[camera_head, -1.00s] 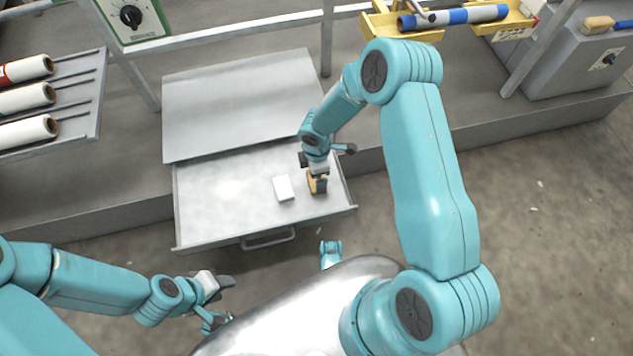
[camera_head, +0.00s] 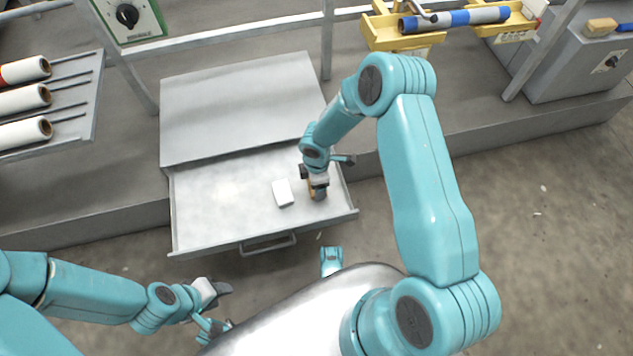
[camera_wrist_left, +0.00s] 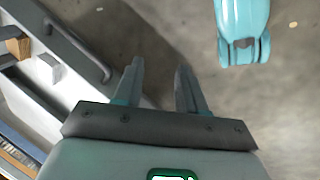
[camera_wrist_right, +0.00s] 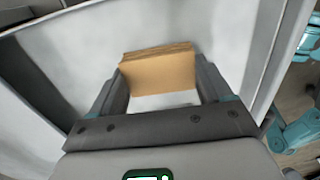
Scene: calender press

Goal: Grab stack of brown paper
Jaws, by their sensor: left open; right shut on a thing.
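The stack of brown paper (camera_wrist_right: 158,72) is between the two fingers of my right gripper (camera_wrist_right: 160,88) in the right wrist view. In the head view the right gripper (camera_head: 318,190) reaches down into the open drawer and is shut on the stack, which it mostly hides; a bit of brown shows (camera_head: 311,188). A stack of white paper (camera_head: 283,193) lies on the drawer floor just left of it. My left gripper (camera_head: 217,290) is open and empty, outside the drawer at the lower left; its spread fingers show in the left wrist view (camera_wrist_left: 160,90).
The drawer (camera_head: 215,205) is pulled out, with a front handle (camera_head: 268,245) and low walls around the right gripper. White rolls (camera_head: 24,98) sit on a rack at the left. A yellow holder (camera_head: 398,30) with a blue-banded roll is at the top.

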